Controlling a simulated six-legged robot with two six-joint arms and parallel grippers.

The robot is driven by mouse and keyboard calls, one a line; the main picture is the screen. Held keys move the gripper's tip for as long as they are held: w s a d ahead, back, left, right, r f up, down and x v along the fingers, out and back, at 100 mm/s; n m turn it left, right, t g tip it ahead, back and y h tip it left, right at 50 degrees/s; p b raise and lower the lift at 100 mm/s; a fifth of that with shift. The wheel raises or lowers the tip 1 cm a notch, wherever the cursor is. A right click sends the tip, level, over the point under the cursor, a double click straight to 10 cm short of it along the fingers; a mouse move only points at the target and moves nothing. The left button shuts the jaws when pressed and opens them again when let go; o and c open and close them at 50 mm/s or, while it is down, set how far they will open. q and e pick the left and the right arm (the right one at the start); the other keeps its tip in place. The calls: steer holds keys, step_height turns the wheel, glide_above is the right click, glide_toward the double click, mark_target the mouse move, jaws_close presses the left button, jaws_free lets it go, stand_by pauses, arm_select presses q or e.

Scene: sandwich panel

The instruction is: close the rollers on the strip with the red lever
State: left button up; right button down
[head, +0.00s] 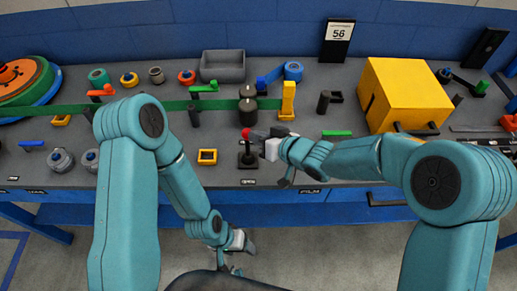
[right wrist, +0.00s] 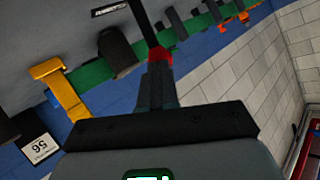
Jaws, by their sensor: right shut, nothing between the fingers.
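The lever (head: 247,152) stands upright on a dark base at the table's front edge, with a red knob (head: 245,132) on top. My right gripper (head: 262,138) is shut and empty, its tips at the knob from the right. In the right wrist view the red knob (right wrist: 160,56) shows just beyond the fingertips (right wrist: 158,72); whether they touch it I cannot tell. Two dark rollers (head: 248,103) stand behind the lever, one behind the other, beside the green strip (head: 150,107). My left gripper (head: 240,242) hangs low in front of the table; its jaws are unclear.
A yellow post (head: 288,101) stands right of the rollers, and a large yellow box (head: 402,93) farther right. A grey bin (head: 223,66) and several tape rolls line the back. A yellow square frame (head: 207,156) lies left of the lever.

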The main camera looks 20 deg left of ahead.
steer(key=shift+s+d+f+b, duration=0.2)
steer(key=shift+s+f+b, duration=0.15)
steer(key=shift+s+b, duration=0.4)
steer(key=shift+s+r, duration=0.1)
steer(key=shift+s, duration=0.05)
steer(key=shift+r, duration=0.1)
